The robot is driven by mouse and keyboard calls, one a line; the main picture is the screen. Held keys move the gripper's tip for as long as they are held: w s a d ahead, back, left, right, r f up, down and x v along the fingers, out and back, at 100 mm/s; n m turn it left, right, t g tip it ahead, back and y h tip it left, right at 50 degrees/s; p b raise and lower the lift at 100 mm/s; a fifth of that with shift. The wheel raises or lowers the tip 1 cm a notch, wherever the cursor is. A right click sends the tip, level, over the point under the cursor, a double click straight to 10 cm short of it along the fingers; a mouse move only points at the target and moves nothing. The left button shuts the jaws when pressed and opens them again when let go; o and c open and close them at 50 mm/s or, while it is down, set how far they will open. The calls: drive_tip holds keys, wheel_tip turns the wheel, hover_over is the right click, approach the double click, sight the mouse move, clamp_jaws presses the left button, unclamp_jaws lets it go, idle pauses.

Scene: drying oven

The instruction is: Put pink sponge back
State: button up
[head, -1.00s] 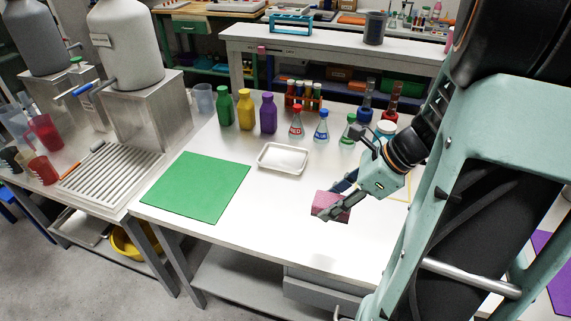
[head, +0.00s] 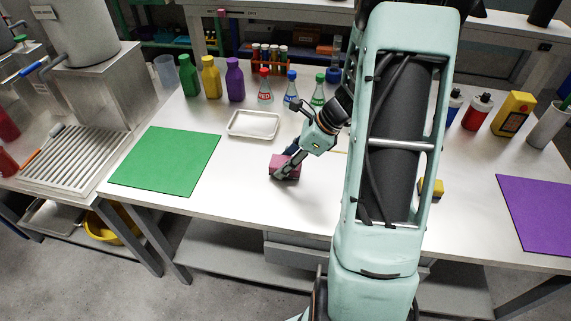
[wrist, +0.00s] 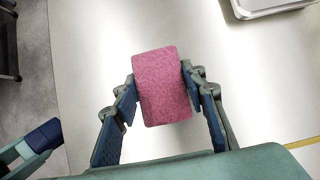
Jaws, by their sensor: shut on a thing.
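The pink sponge (head: 284,167) is a rough-faced block over the white table, right of the green mat. In the wrist view, the pink sponge (wrist: 162,87) sits between the two fingers of my gripper (wrist: 160,82), one on each side. My gripper (head: 286,170) is shut on it in the head view too, with fingers pointing down. I cannot tell whether the sponge touches the table or hangs just above it. A yellow block (head: 432,188), partly hidden by my arm, lies to the right.
A white tray (head: 236,132) lies behind and left of the sponge. A green mat (head: 165,160) is at left, a purple mat (head: 540,212) at right. Bottles and flasks (head: 264,88) line the back. The table's front strip (head: 240,205) is clear.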

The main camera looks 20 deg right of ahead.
drive_tip(key=shift+f, duration=0.3)
drive_tip(key=shift+f, duration=0.15)
drive_tip(key=o, duration=1)
drive_tip(key=shift+r, duration=0.3)
drive_tip(key=p+v, duration=0.1)
drive_tip(key=v, duration=1.1)
drive_tip(key=shift+p, duration=0.4)
drive_tip(key=shift+d, duration=0.1)
